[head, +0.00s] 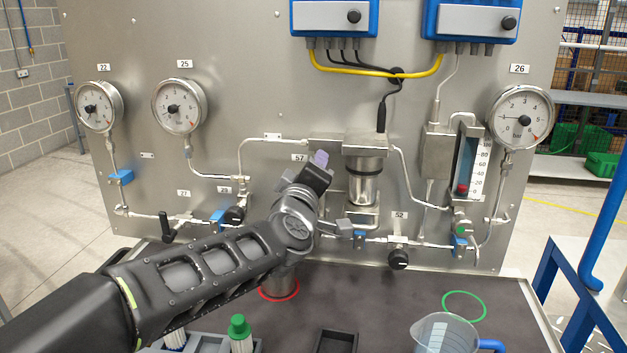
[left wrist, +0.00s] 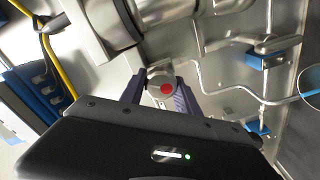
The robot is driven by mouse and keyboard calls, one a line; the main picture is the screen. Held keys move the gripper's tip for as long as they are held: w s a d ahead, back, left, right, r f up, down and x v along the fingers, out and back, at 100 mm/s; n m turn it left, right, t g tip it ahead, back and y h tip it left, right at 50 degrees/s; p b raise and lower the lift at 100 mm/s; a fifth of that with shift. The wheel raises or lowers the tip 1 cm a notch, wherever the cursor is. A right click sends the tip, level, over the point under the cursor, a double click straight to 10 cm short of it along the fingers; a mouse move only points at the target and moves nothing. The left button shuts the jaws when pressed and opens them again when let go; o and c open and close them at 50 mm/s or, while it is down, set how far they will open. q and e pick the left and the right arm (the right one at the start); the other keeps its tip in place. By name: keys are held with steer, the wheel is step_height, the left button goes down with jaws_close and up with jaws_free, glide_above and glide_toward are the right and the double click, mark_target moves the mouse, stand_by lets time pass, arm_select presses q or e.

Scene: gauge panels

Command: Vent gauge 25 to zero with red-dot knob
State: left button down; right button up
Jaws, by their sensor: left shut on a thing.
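Gauge 25 (head: 180,106) is a round white dial at the upper left of the panel in the head view. Its needle is left of centre, but the exact reading is too small to tell. My left gripper (head: 320,160) is up against the panel, right of and below gauge 25, near label 57. In the left wrist view, the left gripper (left wrist: 160,82) has its two purple fingers on either side of a grey round knob with a red dot (left wrist: 166,89) and is shut on it. The arm and gripper hide this knob in the head view. My right gripper is not in view.
Gauges 22 (head: 99,106) and 26 (head: 520,117) flank the panel. Thin pipes, a filter bowl (head: 364,180) and a black knob (head: 398,259) surround the gripper.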

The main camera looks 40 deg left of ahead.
arm_select(q)
steer(key=shift+f+n+b, duration=0.1)
steer(key=shift+n+b, duration=0.55)
steer(key=shift+n, duration=0.65)
steer(key=c, duration=0.9)
jaws_free()
steer(key=shift+s, duration=0.1)
steer(key=v, duration=0.7)
steer(key=shift+s+d, duration=0.2)
steer(key=shift+s, duration=0.1)
